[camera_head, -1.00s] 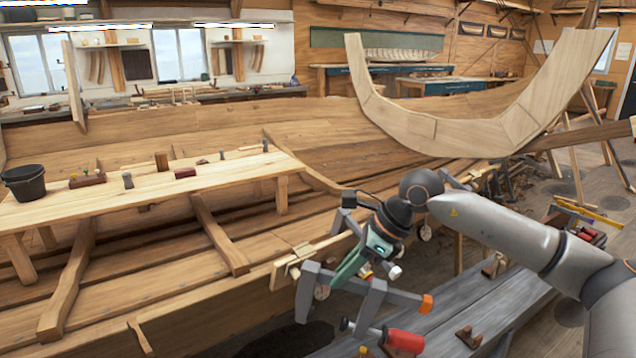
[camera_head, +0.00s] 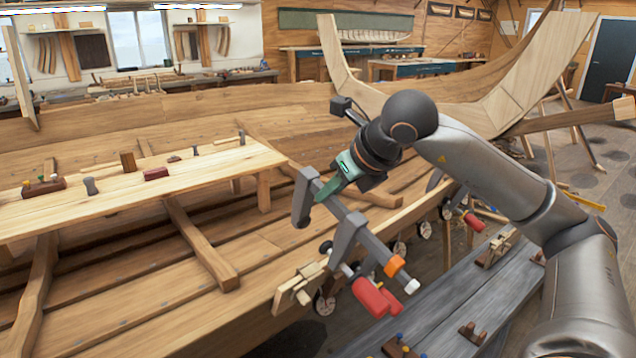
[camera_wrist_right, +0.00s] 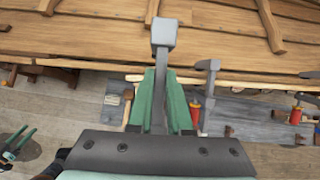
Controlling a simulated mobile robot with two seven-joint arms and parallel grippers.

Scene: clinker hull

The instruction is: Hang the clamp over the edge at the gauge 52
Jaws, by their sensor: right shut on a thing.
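My right gripper (camera_head: 332,186) has its green fingers shut on the grey bar of the clamp (camera_head: 349,237). In the right wrist view the clamp's grey end (camera_wrist_right: 163,32) sticks out beyond the fingers (camera_wrist_right: 160,100). Round white gauges (camera_head: 325,302) sit along the outside of the edge; their numbers are too small to read.
Another clamp with a red handle (camera_head: 473,220) hangs on the edge farther right. A plank bench (camera_head: 215,168) stands inside the hull; a grey plank (camera_head: 440,312) lies outside.

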